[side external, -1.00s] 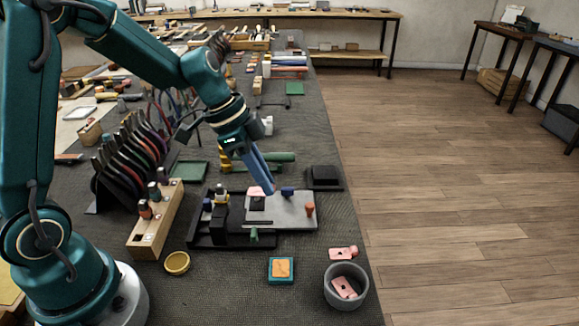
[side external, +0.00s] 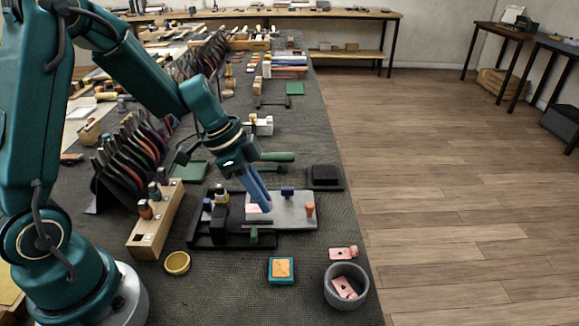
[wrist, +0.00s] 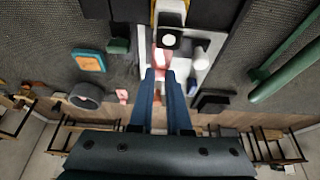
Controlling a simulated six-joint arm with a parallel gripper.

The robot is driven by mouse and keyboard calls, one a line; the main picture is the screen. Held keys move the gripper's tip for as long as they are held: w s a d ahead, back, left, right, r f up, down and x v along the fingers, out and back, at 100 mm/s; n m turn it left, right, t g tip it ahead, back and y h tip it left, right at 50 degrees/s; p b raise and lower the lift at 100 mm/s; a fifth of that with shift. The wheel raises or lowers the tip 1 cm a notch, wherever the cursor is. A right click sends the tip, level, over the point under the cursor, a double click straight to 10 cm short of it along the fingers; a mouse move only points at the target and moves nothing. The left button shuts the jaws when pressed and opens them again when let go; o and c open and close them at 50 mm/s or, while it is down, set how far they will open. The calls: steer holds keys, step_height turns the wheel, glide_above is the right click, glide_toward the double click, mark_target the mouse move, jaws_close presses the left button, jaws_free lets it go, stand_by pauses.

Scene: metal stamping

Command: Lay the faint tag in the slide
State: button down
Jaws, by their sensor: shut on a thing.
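My gripper (side external: 266,207) points down over the light grey plate (side external: 290,207) of the black stamping fixture (side external: 202,240). Its blue fingers are shut on a pale pink tag (side external: 253,209), which lies low at the left part of the plate. In the wrist view the tag (wrist: 161,58) shows between and beyond the fingertips (wrist: 166,75), close to the fixture's upright black and white parts. I take this plate area to be the slide; the fingers hide part of it. I cannot tell whether the tag touches the plate. Any mark on the tag is too small to read.
A pink tag (side external: 343,252) lies on the mat, and another (side external: 345,287) is in the grey cup (side external: 329,297). Blue (side external: 288,191) and orange (side external: 309,208) knobs stand on the plate. A teal-edged orange pad (side external: 281,269) and yellow dish (side external: 177,263) lie in front.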

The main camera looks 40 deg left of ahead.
steer(key=shift+f, duration=0.5)
steer(key=shift+f, duration=0.5)
stand_by(1.5)
steer(key=c, duration=0.8)
jaws_free()
steer(key=shift+a+r, duration=0.1)
